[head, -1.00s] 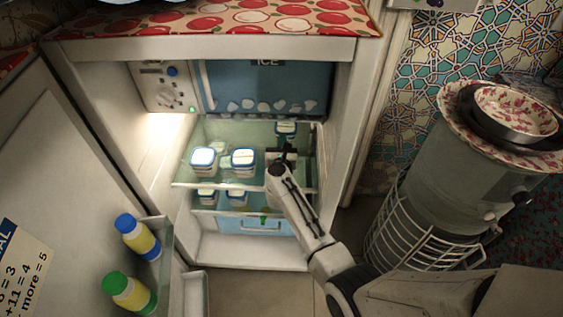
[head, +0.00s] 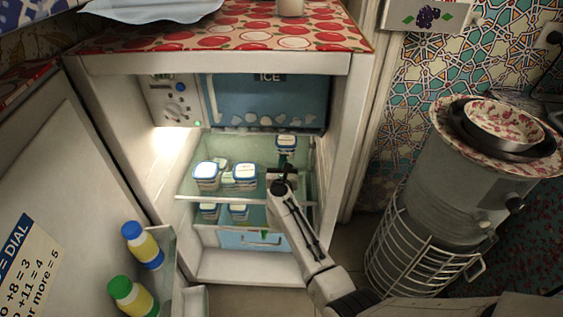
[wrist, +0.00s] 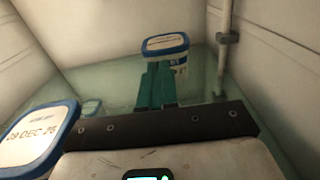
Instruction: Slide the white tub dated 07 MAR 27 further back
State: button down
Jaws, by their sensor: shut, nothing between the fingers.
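Several white tubs with blue-rimmed lids stand on the glass shelf (head: 192,190) of the open fridge. One tub (head: 286,143) stands alone at the back right; in the wrist view this tub (wrist: 168,46) is straight ahead, and its lid print is too small to read. A nearer tub (wrist: 35,138) at the wrist view's left edge reads as a DEC 26 date. I can read 07 MAR 27 on no lid. My gripper (wrist: 158,68) is shut and empty, its teal fingers pointing at the back tub. Whether they touch it I cannot tell. The gripper (head: 284,164) also shows in the head view.
Two tubs, one at left (head: 206,177) and one in the middle (head: 244,172), stand left of my gripper. The fridge's right wall and a shelf post (wrist: 226,45) are close on the right. The open door at left holds two bottles (head: 143,244). More tubs sit below the shelf.

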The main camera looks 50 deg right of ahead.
jog(key=p+v, duration=0.2)
jog(key=v, duration=0.7)
jog(key=shift+s+a, duration=0.2)
jog(key=shift+a, duration=0.1)
